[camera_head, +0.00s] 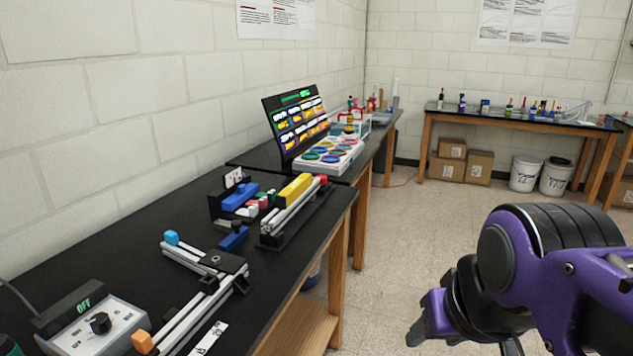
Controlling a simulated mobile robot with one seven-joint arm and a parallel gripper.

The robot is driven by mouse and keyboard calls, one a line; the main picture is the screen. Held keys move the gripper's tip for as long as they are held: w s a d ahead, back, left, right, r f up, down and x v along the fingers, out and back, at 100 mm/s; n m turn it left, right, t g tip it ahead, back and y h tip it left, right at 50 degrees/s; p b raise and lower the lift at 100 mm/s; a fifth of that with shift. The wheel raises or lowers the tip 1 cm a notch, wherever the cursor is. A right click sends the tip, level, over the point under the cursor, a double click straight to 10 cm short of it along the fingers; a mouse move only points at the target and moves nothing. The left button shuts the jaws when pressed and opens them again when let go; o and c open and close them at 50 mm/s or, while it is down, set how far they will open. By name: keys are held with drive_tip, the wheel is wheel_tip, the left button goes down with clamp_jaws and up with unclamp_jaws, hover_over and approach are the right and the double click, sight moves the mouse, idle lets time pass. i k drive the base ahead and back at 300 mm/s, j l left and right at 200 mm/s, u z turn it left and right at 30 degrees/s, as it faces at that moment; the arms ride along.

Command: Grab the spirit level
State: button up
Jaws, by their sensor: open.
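A short yellow bar (295,187), which looks like the spirit level, lies on a pale extrusion rail (290,212) near the far right end of the black bench. A red cap (322,180) sits beside it at the rail's end. My gripper (428,322) is open and empty at the lower right, over the floor. It is to the right of the bench and well apart from the yellow bar. My purple arm hides part of the gripper.
The black bench (110,236) also holds a second rail frame (205,290), a blue block (233,238), a bin of small parts (240,196) and a control box (93,325). A screen (296,120) stands beyond. The floor (400,225) between bench and arm is clear.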

sight(284, 200)
drive_tip(key=i+l, duration=0.25)
drive_tip(key=i, duration=0.2)
drive_tip(key=i+l, duration=0.3)
drive_tip(key=i, duration=0.15)
drive_tip(key=i+l+u, duration=0.1)
drive_tip(key=u, duration=0.35)
drive_tip(key=i+l+u, duration=0.15)
drive_tip(key=u, duration=0.3)
